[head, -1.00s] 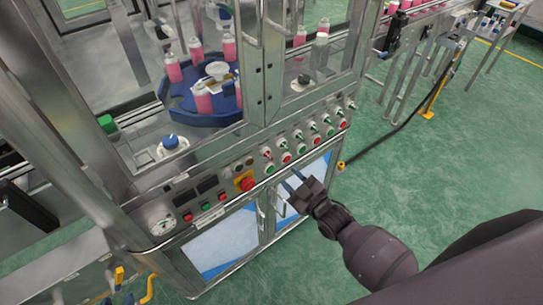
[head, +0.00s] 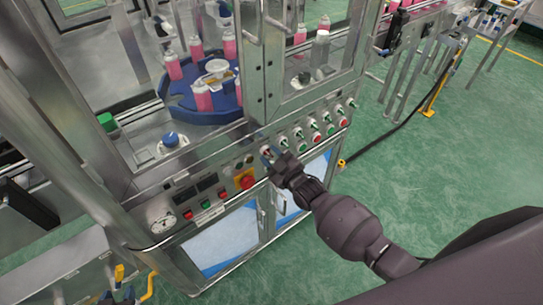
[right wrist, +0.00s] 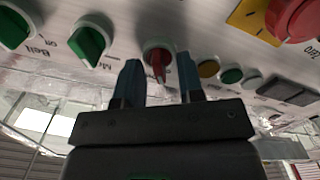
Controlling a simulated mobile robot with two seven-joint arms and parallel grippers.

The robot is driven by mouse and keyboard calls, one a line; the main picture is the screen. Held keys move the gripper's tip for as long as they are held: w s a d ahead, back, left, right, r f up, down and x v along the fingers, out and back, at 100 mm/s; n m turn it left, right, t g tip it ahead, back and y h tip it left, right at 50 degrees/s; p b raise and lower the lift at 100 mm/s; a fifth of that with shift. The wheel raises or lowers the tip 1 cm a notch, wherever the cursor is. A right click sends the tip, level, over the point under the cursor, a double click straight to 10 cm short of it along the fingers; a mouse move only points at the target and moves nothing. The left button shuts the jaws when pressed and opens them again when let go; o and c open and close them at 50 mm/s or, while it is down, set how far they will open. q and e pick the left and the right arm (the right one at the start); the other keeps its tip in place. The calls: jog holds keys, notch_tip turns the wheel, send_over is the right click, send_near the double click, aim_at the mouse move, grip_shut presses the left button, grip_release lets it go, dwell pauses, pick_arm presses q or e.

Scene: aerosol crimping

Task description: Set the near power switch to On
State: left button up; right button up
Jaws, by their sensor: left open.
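The near power switch is a red rotary knob (right wrist: 158,60) on the slanted metal control panel, with its narrow grip pointing down in the right wrist view. In the head view my right gripper (head: 268,154) largely covers it. In the right wrist view the two blue-grey fingers of my right gripper (right wrist: 160,80) stand apart on either side of the knob. I see no clear contact. Its label is partly cut off.
Green knobs (right wrist: 92,40) sit left of the red one in the wrist view. A red emergency stop (head: 246,181) on a yellow plate is close by. Glass doors and a steel frame rise above the panel.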

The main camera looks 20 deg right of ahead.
grip_shut()
jog(key=m, duration=0.5)
jog(key=shift+d+m, duration=0.1)
jog(key=shift+m, duration=0.3)
jog(key=m, duration=0.6)
jog(key=shift+d, duration=0.1)
dwell(0.6)
grip_release()
jog(key=v, duration=1)
jog(key=shift+s+d, duration=0.2)
jog(key=shift+s, duration=0.15)
